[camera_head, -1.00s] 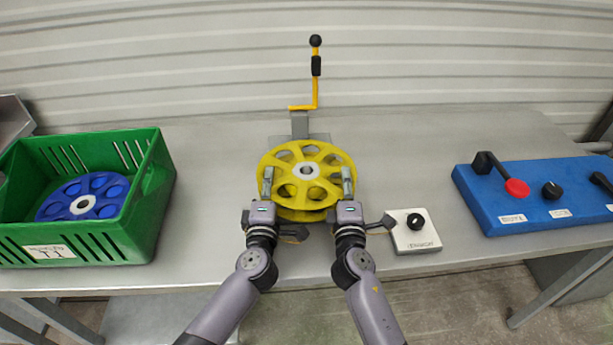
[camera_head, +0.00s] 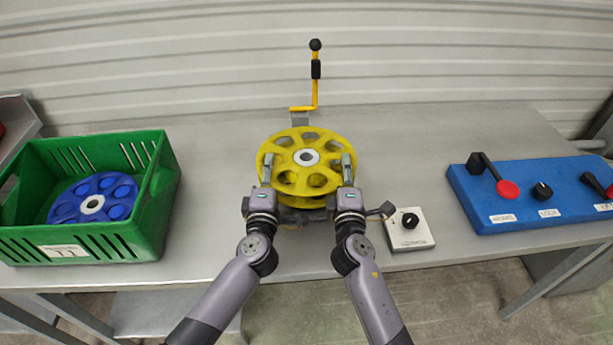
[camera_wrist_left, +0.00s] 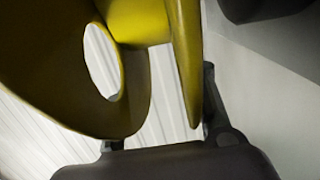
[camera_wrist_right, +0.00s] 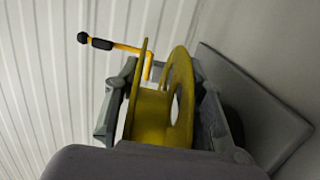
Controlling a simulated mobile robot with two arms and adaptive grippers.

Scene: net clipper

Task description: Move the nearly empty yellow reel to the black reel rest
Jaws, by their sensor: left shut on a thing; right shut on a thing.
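The yellow reel (camera_head: 327,139) has two spoked flanges and a grey hub, and sits over the middle of the bench in the head view. My left gripper (camera_head: 267,172) is shut on its left side, and my right gripper (camera_head: 347,170) is shut on its right side. The reel's yellow flange fills much of the left wrist view (camera_wrist_left: 185,60). In the right wrist view both flanges of the reel (camera_wrist_right: 180,95) show between the fingers. I cannot tell how far it is above the bench. I cannot make out a black reel rest.
A green crate (camera_head: 150,215) with a blue reel (camera_head: 68,206) inside stands at left. A yellow crank (camera_head: 315,90) stands behind the yellow reel. A small white knob box (camera_head: 408,238) sits close to my right gripper. A blue control panel (camera_head: 530,200) is at right.

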